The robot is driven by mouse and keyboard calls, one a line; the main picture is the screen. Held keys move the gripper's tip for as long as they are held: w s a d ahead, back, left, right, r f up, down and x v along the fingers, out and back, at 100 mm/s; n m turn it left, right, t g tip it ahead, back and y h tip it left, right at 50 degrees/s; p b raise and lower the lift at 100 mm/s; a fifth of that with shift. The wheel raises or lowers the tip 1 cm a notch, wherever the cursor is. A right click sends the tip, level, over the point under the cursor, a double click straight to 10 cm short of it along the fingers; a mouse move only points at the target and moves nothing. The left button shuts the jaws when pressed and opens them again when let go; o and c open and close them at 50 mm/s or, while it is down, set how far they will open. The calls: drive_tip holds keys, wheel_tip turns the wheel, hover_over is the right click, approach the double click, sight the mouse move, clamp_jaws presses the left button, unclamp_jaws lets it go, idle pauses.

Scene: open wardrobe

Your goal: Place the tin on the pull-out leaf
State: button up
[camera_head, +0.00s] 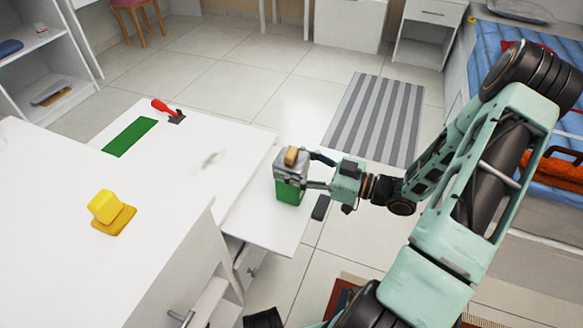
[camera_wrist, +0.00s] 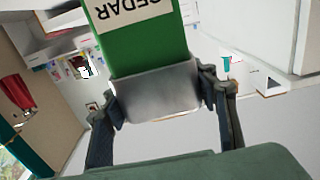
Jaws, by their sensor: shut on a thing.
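The tin (camera_head: 289,190) is green with a silver upper part and a wooden knob on top. My gripper (camera_head: 308,170) is shut on the tin's silver part from the right, and the tin looks upright. The tin appears over the white pull-out leaf (camera_head: 258,222); I cannot tell whether its base touches the leaf. In the wrist view my fingers (camera_wrist: 160,92) hold both sides of the silver part, and the green body (camera_wrist: 145,52) carries a pale label reading "CEDAR". The tin's base is out of the wrist view.
A small dark block (camera_head: 321,207) is at the leaf's right edge. A yellow object (camera_head: 104,206) on an orange pad, a green mat (camera_head: 130,137) and a red-handled tool (camera_head: 167,109) are on white surfaces at left. A striped rug (camera_head: 375,120) lies on the floor behind.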

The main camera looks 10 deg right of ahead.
drive_tip(key=shift+f, duration=0.3)
drive_tip(key=o, duration=1.5)
drive_tip(key=shift+o, duration=0.2)
drive_tip(key=shift+r, duration=0.2)
drive_tip(key=p+v, duration=0.3)
drive_tip(key=v, duration=0.9)
drive_tip(key=shift+f, duration=0.1)
